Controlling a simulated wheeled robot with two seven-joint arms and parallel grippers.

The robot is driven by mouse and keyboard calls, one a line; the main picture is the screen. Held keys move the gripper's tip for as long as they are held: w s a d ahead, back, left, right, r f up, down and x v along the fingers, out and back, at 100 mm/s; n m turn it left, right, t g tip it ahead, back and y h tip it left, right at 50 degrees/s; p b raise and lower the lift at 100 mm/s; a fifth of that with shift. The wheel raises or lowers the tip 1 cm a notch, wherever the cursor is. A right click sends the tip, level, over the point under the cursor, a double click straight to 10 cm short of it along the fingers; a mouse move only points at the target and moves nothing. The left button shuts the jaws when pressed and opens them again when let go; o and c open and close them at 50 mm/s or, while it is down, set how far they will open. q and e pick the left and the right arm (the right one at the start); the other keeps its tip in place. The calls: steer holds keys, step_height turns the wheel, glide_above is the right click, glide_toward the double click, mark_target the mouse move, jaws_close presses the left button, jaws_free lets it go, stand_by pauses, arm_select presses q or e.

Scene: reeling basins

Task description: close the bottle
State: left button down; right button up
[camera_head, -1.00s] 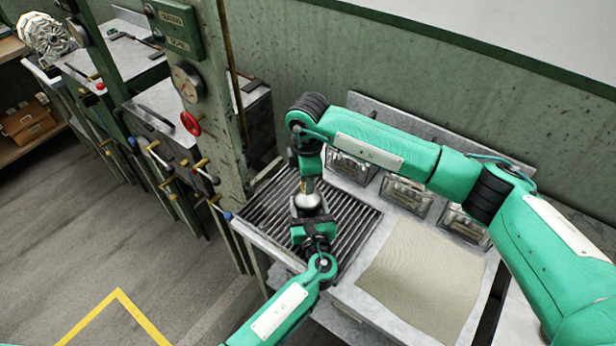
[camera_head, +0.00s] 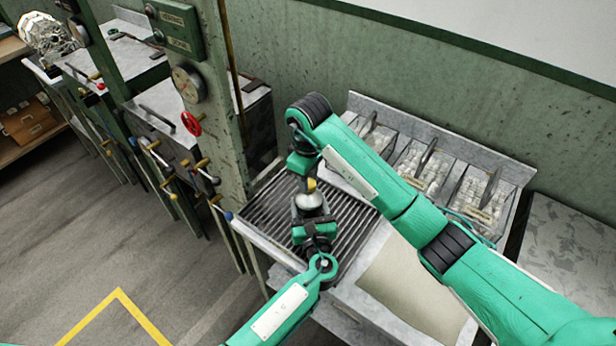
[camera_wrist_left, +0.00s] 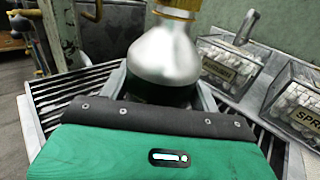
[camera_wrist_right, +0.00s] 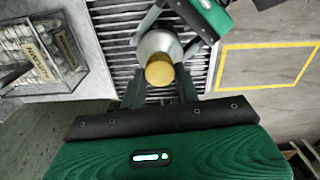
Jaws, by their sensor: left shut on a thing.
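The bottle (camera_head: 310,200) is silver and stands upright over the slatted rack. A gold-brown cap (camera_head: 311,185) sits at its mouth; how tight it is cannot be told. The bottle fills the middle of the left wrist view (camera_wrist_left: 163,55), with the cap (camera_wrist_left: 176,8) cut by the top edge. My left gripper (camera_head: 312,218) is shut around the bottle's body from the front. My right gripper (camera_wrist_right: 160,88) is above the bottle, its fingers apart on either side of the cap (camera_wrist_right: 160,70) as seen in the right wrist view, without visible contact.
The slatted rack (camera_head: 268,205) lies under the bottle. A beige sheet (camera_head: 415,290) covers the surface to the right. Several labelled bins with white contents (camera_head: 430,172) stand behind, partly under my right arm. A green post (camera_head: 222,110) with a gauge and red handwheel (camera_head: 191,123) rises at left.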

steer(key=o, duration=0.4)
steer(key=shift+c, duration=0.3)
